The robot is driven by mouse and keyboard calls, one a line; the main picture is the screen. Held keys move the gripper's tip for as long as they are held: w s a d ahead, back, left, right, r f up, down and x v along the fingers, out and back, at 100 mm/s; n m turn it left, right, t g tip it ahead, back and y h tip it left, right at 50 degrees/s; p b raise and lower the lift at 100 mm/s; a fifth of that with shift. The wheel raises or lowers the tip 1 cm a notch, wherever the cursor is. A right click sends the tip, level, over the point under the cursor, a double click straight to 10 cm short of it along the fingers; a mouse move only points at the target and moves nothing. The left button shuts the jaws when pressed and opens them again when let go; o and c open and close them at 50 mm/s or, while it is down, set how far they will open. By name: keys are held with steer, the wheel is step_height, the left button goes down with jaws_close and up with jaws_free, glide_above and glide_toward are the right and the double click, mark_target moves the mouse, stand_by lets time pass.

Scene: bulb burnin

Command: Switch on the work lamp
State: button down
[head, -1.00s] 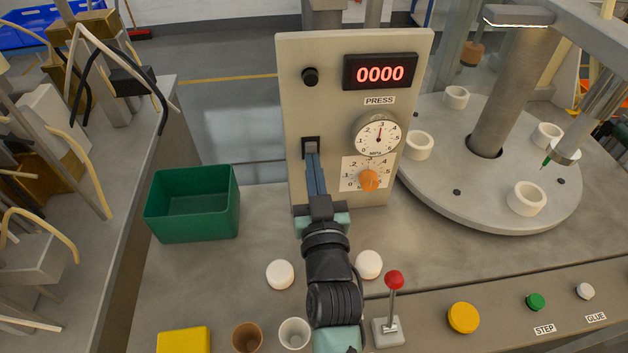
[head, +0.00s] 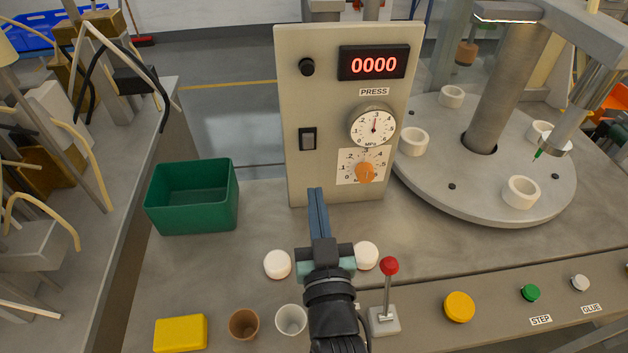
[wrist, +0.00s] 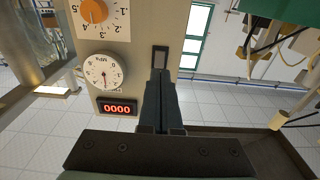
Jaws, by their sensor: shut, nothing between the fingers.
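A rocker switch (head: 308,139) in a dark frame with a grey rocker sits on the left of the beige press panel (head: 299,178). It also shows in the wrist view (wrist: 160,58), just beyond my fingertips. My gripper (head: 317,192) is shut and empty, below the switch in the head view and apart from it. Its closed blue fingers also show in the wrist view (wrist: 160,80). A flat fixture (head: 510,14) with a bright lower edge is at the top right; I cannot tell if it is the work lamp.
The panel also has a black knob (head: 307,67), a red 0000 display (head: 374,64), a gauge (head: 373,124) and an orange dial (head: 365,172). A green bin (head: 192,196) stands left. A red-knobbed lever (head: 388,266) and white discs (head: 278,264) are close to my gripper.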

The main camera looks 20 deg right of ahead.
steer(key=shift+v, duration=2.4)
steer(key=shift+s, duration=0.1)
steer(key=w+a+r+n+t+y+p, duration=0.1)
steer(key=w+a+r, duration=0.1)
steer(key=r, duration=0.6)
steer(key=w+a+r+t, duration=0.2)
steer(key=w+r, duration=0.1)
steer(key=r, duration=0.4)
steer(key=s+a+r+t+y+p, duration=0.1)
steer(key=s+a+r+t, duration=0.1)
steer(key=r, duration=1)
steer(key=s+a+r+n+t+y+p, duration=0.1)
steer(key=s+a+r+t, duration=0.1)
steer(key=r, duration=0.9)
steer(key=s+a+r+n+t+y+p, duration=0.1)
steer(key=s+a+r, duration=0.3)
steer(key=r, duration=0.8)
steer(key=shift+s+a+r+t+y+p, duration=0.35)
steer(key=shift+a+t+y+p, duration=0.3)
steer(key=shift+a, duration=0.2)
